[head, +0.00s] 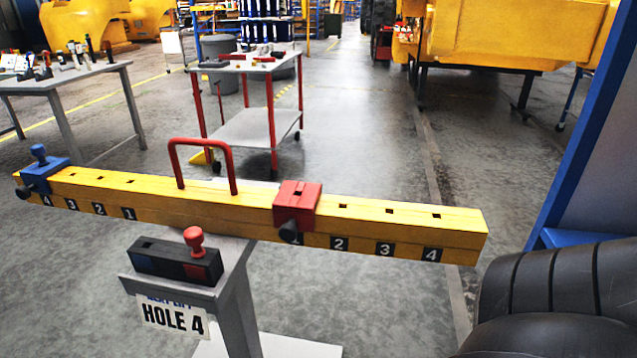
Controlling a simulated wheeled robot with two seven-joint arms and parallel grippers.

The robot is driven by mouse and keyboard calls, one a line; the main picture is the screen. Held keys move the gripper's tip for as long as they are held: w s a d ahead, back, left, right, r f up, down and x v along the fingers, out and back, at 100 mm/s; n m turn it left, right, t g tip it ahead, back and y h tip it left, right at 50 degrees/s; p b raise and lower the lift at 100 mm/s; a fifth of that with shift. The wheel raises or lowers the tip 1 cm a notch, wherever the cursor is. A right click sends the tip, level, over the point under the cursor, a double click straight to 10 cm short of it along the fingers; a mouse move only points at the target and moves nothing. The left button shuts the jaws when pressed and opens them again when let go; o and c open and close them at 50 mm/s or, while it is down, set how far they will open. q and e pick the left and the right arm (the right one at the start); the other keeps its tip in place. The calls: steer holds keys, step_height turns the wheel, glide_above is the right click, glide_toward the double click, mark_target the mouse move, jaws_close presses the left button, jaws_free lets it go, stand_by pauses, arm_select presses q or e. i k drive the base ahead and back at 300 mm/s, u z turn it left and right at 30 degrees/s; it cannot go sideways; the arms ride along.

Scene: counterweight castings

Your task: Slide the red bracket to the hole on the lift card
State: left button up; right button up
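The red bracket (306,199) sits around the yellow beam (375,232), right of the red handle (172,165), at the label 1 it partly covers. Its top shows an empty dark hole, and a black knob (289,231) is on its front. Labels 2, 3 and 4 (432,254) run rightward, with open holes above them. A red pin (194,241) stands in the red part of a black holder (150,258). The lift card (172,317) reads "HOLE 4"; its top line is partly hidden. Neither gripper is in view.
A blue bracket (47,177) with a blue pin sits at the beam's left end, by label 4. A grey stand (238,290) is below. A dark grooved rounded shape, like a tyre (560,290), fills the lower right. A red-legged cart (250,127) stands behind.

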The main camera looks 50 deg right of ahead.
mark_target(293, 208)
steer(key=z, duration=3.3)
steer(key=k, duration=0.1)
steer(key=u, duration=1.35)
